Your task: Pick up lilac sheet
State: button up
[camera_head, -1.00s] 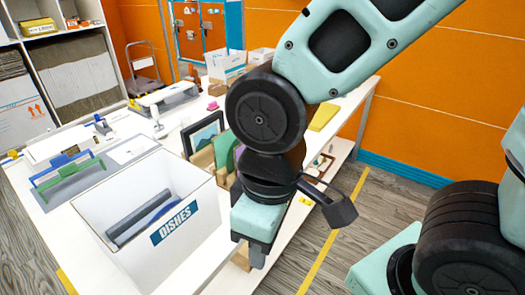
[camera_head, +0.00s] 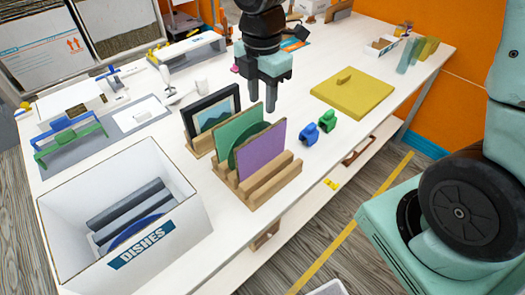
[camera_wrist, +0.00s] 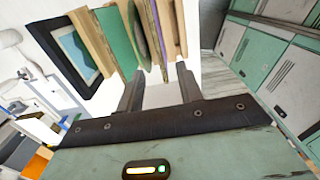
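The lilac sheet (camera_head: 261,154) stands upright in a slot of a wooden rack (camera_head: 268,188), in front of a green sheet (camera_head: 236,129) and a dark green round piece (camera_head: 240,148). My gripper (camera_head: 262,110) is above and behind the rack, open and empty, fingers pointing down. In the wrist view the lilac sheet (camera_wrist: 159,38) shows edge-on as a thin strip beyond the fingertips. My gripper's two fingers (camera_wrist: 158,85) are apart there, with nothing between them. The lower edge of the lilac sheet is hidden in the rack.
A framed picture (camera_head: 212,115) stands left of the rack. Two small blocks, blue (camera_head: 309,134) and green (camera_head: 327,121), lie to its right. A yellow board (camera_head: 353,93) lies farther right. A white dishes box (camera_head: 75,215) stands at front left. Table between rack and board is mostly clear.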

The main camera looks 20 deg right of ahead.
aim_at(262, 134)
notch_tip(262, 134, down, 11)
jog(key=shift+r+p, duration=0.2)
jog(key=shift+p, duration=0.25)
jog(key=shift+w+f+p, duration=0.2)
jog(key=shift+f+p, duration=0.6)
jog(key=shift+f, duration=2)
grip_shut()
